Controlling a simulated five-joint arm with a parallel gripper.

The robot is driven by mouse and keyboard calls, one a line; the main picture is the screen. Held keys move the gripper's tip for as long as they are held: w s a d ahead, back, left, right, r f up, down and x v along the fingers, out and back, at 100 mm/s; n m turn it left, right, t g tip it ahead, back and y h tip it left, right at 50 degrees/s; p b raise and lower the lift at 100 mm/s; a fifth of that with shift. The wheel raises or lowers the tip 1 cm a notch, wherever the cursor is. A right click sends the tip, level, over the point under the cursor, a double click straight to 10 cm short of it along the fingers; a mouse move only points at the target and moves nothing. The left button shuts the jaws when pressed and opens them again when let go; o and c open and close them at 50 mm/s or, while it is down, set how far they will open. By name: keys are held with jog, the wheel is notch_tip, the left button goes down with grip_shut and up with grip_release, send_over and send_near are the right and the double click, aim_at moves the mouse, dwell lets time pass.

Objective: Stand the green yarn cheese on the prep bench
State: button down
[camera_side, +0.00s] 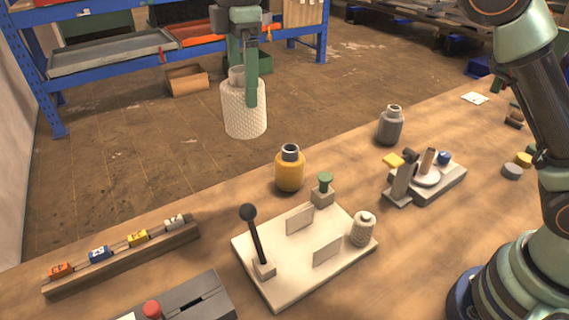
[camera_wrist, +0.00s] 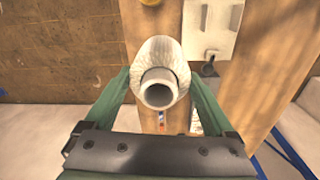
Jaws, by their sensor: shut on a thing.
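My gripper (camera_side: 251,92) hangs in the upper middle of the side view, its green fingers shut on a cream, textured yarn cheese (camera_side: 236,118) with a grey core tube. The cheese is upright and held in the air, apart from the prep bench (camera_side: 330,185). In the wrist view, the cream cheese (camera_wrist: 160,50) sits between the two fingers (camera_wrist: 160,80), the tube's open end facing the camera. A yellow cheese-like piece (camera_side: 289,172) and a grey one (camera_side: 390,126) stand on the bench. I see no green yarn cheese.
A pale board (camera_side: 285,280) carries a black-knobbed lever, a green knob and a small cream spool (camera_side: 363,228). A rail of numbered tags (camera_side: 120,260) lies at left, a grey fixture (camera_side: 425,180) at right. Bare wood lies between the yellow and grey pieces.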

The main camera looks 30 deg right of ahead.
jog(key=w, duration=0.1)
jog(key=w+f, duration=0.1)
jog(key=shift+w+a+f, duration=0.1)
jog(key=shift+w+f, duration=0.2)
jog(key=shift+w, duration=0.1)
jog(key=shift+w+f, duration=0.2)
jog(key=shift+f, duration=0.1)
notch_tip(320, 180, down, 20)
jog(key=shift+r, duration=0.2)
jog(key=shift+f, duration=0.1)
grip_release()
